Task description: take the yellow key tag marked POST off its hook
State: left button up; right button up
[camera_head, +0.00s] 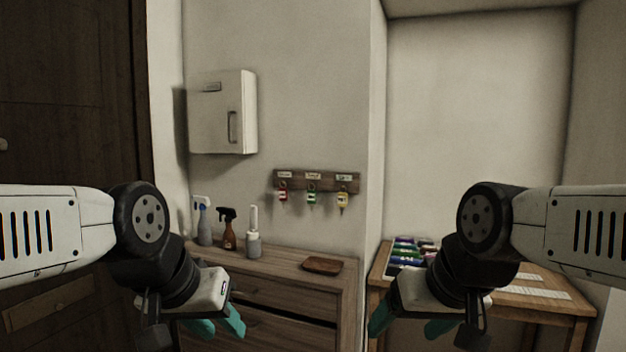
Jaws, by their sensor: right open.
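The yellow key tag (343,198) hangs at the right end of a dark wooden hook rack (316,184) on the wall, below a small label. The lettering is too small to read. A key seems to hang under the tag. My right gripper (410,326), with teal fingers, is open and empty, low and to the right of the rack, well apart from the tag. My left gripper (218,326) is low at the left, in front of the dresser, and holds nothing that I can see. Its fingers are close together and partly hidden, so its opening is unclear.
A red tag (282,194) and a green tag (311,196) hang left of the yellow one. Below stands a dresser (290,284) with bottles (228,230) and a brown tray (322,265). A wall cabinet (222,112) is upper left. A desk (556,304) stands right, beyond a wall corner.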

aim_at(342, 196)
jog(key=i+j+z, duration=0.1)
jog(key=i+j, duration=0.15)
jog(key=i, duration=0.25)
jog(key=i+j+z, duration=0.1)
jog(key=i+j, duration=0.2)
jog(key=i, duration=0.2)
